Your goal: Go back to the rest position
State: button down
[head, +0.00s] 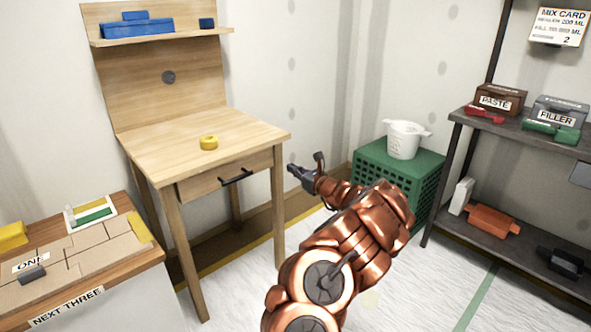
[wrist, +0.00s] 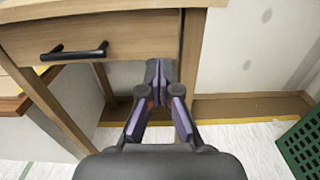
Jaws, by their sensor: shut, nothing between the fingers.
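My copper-coloured arm reaches up from the bottom middle of the head view. My gripper (head: 293,169) is at its far end, in front of the right side of the wooden desk (head: 190,135). Nothing is held.
A yellow tape roll (head: 209,142) lies on the desk. A green crate (head: 375,165) with a white bucket (head: 403,140) stands behind my arm. A dark shelf rack (head: 520,225) is at the right. A cabinet with a board (head: 95,262) is at the left. Floor between is clear.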

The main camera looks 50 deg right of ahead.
jog(key=shift+s+a, duration=0.1)
jog(key=shift+s, duration=0.3)
